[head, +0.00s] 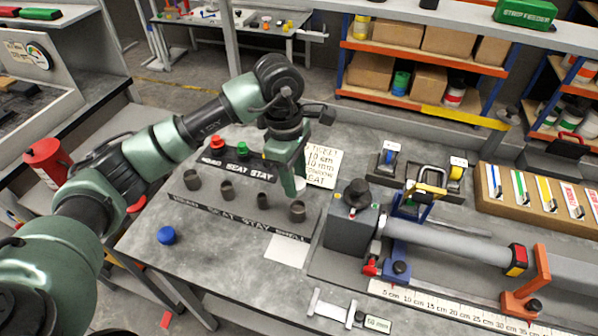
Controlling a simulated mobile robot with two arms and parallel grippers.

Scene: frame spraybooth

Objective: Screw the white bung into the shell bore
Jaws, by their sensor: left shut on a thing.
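My left gripper (295,184) comes down over the right end of the bung rack (240,212). It is shut on the small white bung (300,184), which shows at its fingertips, partly hidden by the fingers. The bung is close above the rack; whether it touches anything there cannot be told. To the right, a grey block (350,234) with a black knob on top stands at the left end of a long grey tube (450,246). It may be the shell, but I cannot make out a bore opening. My right gripper is not in view.
The rack has several dark cups (227,190) and lettered strips. Red (215,142) and green (242,149) bungs stand behind it. A blue cap (166,235) lies on the bench at left. A ruler (450,308) lies in front.

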